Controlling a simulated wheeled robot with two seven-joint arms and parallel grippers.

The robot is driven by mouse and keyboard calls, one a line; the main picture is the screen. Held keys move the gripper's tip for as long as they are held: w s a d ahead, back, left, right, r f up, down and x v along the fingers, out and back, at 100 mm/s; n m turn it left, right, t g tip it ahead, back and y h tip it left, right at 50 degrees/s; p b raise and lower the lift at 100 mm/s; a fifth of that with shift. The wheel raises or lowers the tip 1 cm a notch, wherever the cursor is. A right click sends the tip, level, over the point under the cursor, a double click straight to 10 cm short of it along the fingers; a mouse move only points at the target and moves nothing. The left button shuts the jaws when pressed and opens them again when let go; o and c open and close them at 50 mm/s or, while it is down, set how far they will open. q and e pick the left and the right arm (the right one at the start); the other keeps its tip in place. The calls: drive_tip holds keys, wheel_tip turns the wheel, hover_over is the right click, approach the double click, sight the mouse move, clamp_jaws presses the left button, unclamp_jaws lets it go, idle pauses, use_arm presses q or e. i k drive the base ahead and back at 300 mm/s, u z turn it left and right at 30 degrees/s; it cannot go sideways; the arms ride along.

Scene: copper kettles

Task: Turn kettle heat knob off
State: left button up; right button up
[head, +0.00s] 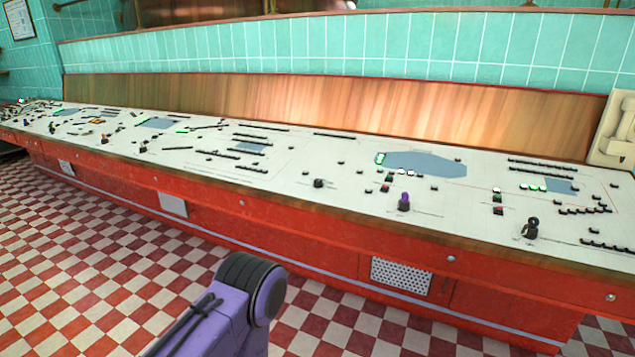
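A long control panel (280,205) with a white top runs across the head view. Several small knobs stand on it: a purple-topped knob (404,201) right of centre, a black knob (530,228) further right, and a small dark knob (318,183) left of the purple one. I cannot tell which one is the kettle heat knob or how any is set. A purple arm link of mine shows at the bottom, left of centre. Neither gripper is in view. No kettle can be made out.
The red cabinet front (300,235) has a perforated metal vent (401,276). Red and white checkered floor (80,250) lies clear in front. A wooden backboard (300,105) rises behind the panel, and a cream box (616,130) stands at the right end.

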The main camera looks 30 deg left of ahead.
sight(318, 183)
drive_tip(key=u, duration=0.55)
drive_tip(key=k, duration=0.7)
drive_tip(key=u, duration=0.65)
drive_tip(key=k, duration=0.45)
drive_tip(key=u, duration=0.8)
drive_tip(key=i, duration=1.15)
drive_tip(key=z, duration=0.9)
drive_tip(key=i, duration=0.8)
drive_tip(key=z, duration=0.9)
